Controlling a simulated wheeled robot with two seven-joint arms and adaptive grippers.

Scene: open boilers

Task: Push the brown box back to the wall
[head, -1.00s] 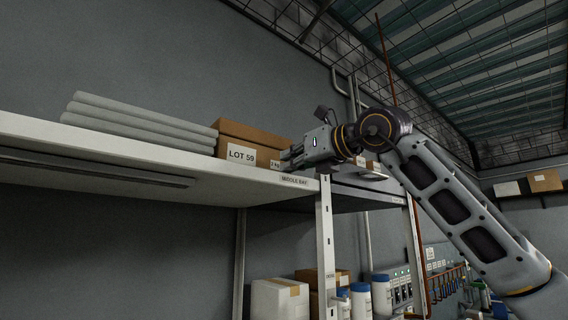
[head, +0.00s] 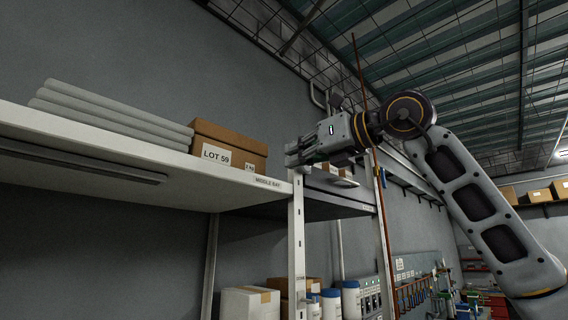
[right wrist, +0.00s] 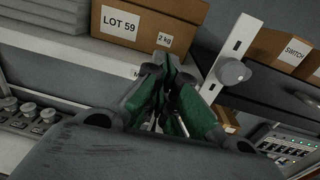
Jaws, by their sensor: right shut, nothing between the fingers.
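The brown box (head: 228,147) labelled LOT 59 stands on the white shelf (head: 120,158), near the shelf's right end. It also shows in the right wrist view (right wrist: 150,26), with a second label reading 2 kg. My right gripper (head: 290,155) is shut and empty. In the head view it is right of the box, apart from it, by the shelf's end post. In the right wrist view its fingertips (right wrist: 168,62) point towards the shelf edge just below the box. The gap between box and wall is hidden. My left gripper is not in view.
White carton (head: 250,303) and bottles stand below.

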